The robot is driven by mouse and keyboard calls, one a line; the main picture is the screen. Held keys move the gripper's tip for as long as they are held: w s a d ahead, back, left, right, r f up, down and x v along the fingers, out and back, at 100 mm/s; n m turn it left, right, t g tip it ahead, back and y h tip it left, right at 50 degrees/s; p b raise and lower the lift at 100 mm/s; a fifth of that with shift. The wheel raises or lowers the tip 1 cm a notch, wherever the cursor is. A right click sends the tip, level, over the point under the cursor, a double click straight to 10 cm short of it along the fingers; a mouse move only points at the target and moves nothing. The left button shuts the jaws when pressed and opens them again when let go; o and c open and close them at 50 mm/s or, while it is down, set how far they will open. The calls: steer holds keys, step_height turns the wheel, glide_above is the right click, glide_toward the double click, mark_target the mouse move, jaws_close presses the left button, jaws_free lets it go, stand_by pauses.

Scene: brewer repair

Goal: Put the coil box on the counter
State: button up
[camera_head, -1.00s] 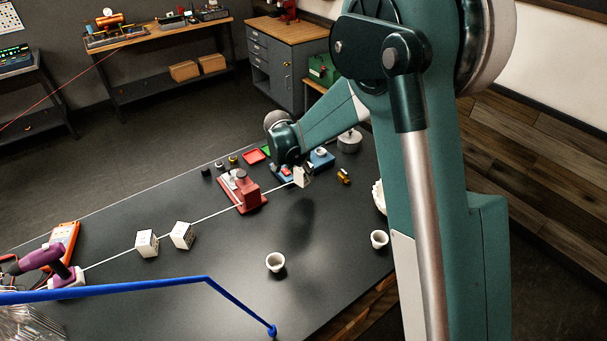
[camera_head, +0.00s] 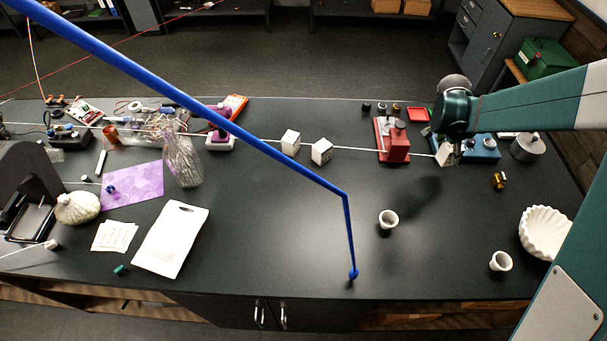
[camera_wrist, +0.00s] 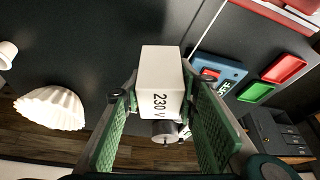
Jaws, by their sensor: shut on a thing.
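A white box marked "230 V" (camera_wrist: 161,85), the coil box, is between the green-padded fingers of my gripper (camera_wrist: 160,105) in the wrist view. My gripper is shut on it. In the head view the box (camera_head: 447,154) hangs below my gripper (camera_head: 452,138), to the right of a red device. A dark shadow lies on the black counter (camera_head: 280,225) below and left of it, and the box looks held above the surface. Two similar white boxes (camera_head: 291,142) (camera_head: 321,151) stand on the counter to the left.
A red device (camera_head: 393,142), blue device (camera_head: 478,148) and metal pot (camera_head: 527,147) are near the box. White cups (camera_head: 388,219) (camera_head: 501,261) and a fluted bowl (camera_head: 545,232) stand in front. A blue rod (camera_head: 250,137) crosses the view. The counter's middle front is mostly clear.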

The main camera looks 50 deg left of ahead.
steer(key=s+a+b, duration=0.2)
steer(key=s+a, duration=0.6)
steer(key=s, duration=0.4)
steer(key=s+a+n+b, duration=0.1)
steer(key=s+a+b, duration=0.2)
steer(key=s+a, duration=0.6)
steer(key=s+a+b, duration=0.3)
steer(key=s+a, duration=0.6)
steer(key=s, duration=0.6)
steer(key=shift+r+n, duration=0.2)
steer(key=shift+n, duration=0.2)
steer(key=shift+w+f, duration=0.15)
steer(key=shift+f, duration=1.45)
steer(key=shift+w+f, duration=0.1)
steer(key=shift+f, duration=1.5)
steer(key=shift+f+y, duration=0.3)
steer(key=shift+f, duration=1.55)
steer(key=shift+f, duration=0.2)
